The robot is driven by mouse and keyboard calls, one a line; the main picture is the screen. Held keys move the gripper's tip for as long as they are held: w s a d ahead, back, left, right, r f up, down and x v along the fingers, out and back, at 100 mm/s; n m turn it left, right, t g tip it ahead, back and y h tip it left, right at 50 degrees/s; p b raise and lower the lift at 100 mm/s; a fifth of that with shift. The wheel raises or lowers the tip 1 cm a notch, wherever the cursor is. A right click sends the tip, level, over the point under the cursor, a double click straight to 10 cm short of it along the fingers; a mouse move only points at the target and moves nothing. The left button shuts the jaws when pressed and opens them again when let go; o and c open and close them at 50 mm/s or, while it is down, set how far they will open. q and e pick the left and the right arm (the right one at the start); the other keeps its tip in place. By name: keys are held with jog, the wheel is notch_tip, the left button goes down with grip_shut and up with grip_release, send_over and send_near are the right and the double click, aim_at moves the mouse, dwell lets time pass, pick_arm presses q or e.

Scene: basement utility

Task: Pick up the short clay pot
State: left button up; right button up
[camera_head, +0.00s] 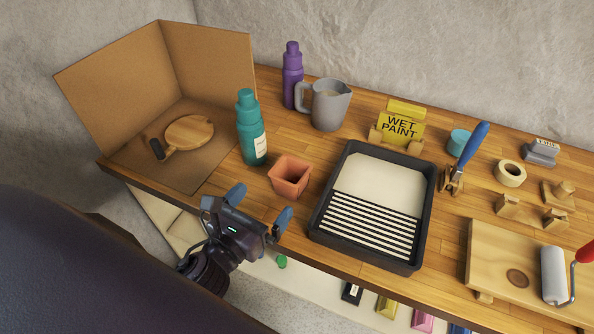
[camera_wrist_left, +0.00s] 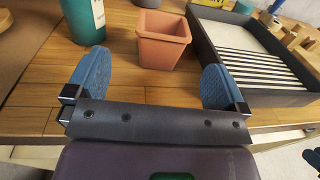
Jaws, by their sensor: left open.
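The short clay pot (camera_head: 289,176) is a small square orange-brown pot, upright on the wooden bench near its front edge. It also shows in the left wrist view (camera_wrist_left: 163,42), just beyond and between my two blue fingers. My left gripper (camera_head: 260,207) is open and empty, at the front edge of the bench, with its fingers pointing toward the pot and apart from it. In the left wrist view the gripper (camera_wrist_left: 147,80) has only bare wood between its fingertips.
A teal bottle (camera_head: 253,135) stands left of the pot and a black paint tray (camera_head: 322,204) lies close on its right. Behind are a grey pitcher (camera_head: 327,105) and a purple bottle (camera_head: 291,75). A cardboard screen (camera_head: 212,58) stands at the left. Bare wood lies in front of the pot.

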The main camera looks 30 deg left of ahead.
aim_at(282, 181)
pick_arm(q)
jog(key=w, duration=0.5)
jog(key=shift+d+p, duration=0.15)
jog(key=shift+p, duration=0.2)
jog(key=w, duration=0.4)
jog(key=shift+d+r, duration=0.15)
jog(key=shift+d, duration=0.15)
jog(key=shift+w, duration=0.6)
jog(key=shift+c, duration=0.3)
jog(key=c, duration=1)
jog(key=shift+c, duration=0.2)
